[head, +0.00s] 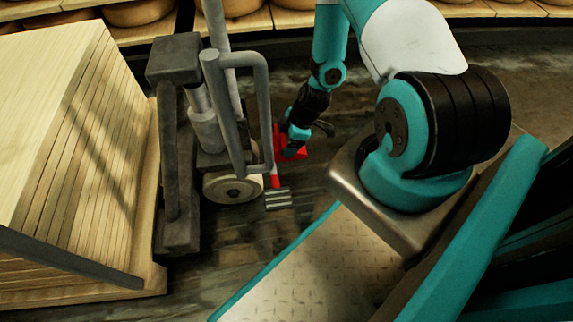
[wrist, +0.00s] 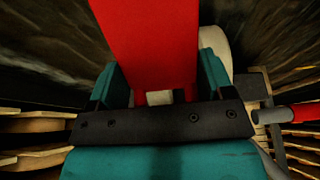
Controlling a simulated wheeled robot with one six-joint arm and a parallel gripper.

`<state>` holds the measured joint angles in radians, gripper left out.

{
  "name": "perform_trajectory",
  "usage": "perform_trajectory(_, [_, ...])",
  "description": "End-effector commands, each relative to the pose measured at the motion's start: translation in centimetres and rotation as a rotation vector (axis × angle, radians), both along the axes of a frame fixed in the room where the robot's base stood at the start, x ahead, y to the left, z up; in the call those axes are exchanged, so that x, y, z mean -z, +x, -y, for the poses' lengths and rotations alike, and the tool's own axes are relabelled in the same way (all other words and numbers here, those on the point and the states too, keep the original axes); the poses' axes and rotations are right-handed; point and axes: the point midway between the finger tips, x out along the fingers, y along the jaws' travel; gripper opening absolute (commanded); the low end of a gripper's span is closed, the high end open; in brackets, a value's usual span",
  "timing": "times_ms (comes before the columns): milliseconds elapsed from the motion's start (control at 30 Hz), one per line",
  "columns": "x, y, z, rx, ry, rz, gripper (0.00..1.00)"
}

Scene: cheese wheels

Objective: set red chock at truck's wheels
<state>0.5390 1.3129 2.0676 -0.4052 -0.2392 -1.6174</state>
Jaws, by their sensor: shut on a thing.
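The red chock (head: 291,153) is low by the floor in the head view, just right of the truck's wheel. It fills the upper middle of the wrist view as a red block (wrist: 150,45). My gripper (head: 295,140) is shut on it, with a teal finger on each side in the wrist view (wrist: 160,85). The hand truck (head: 205,120) stands upright with its cream wheel (head: 232,188) on the floor. A pale round edge, likely a wheel, shows behind the chock in the wrist view (wrist: 214,42). Whether the chock touches floor or wheel I cannot tell.
A stack of wooden boards (head: 75,140) stands at the left, close to the truck. A red and grey foot pedal (head: 277,197) sticks out beside the wheel. Shelves with cheese wheels (head: 140,12) line the back. Dark floor (head: 345,125) is open right of the chock.

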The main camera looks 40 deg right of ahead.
Motion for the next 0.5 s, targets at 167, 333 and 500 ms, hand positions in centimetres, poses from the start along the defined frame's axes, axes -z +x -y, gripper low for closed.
perform_trajectory(167, [4.8, 0.0, 0.0, 0.001, 0.0, 0.0, 0.39])
perform_trajectory(333, [6.1, 0.0, 0.1, 0.004, 0.0, 0.001, 0.39])
perform_trajectory(500, [7.8, 0.0, 0.2, 0.004, 0.0, 0.0, 0.39])
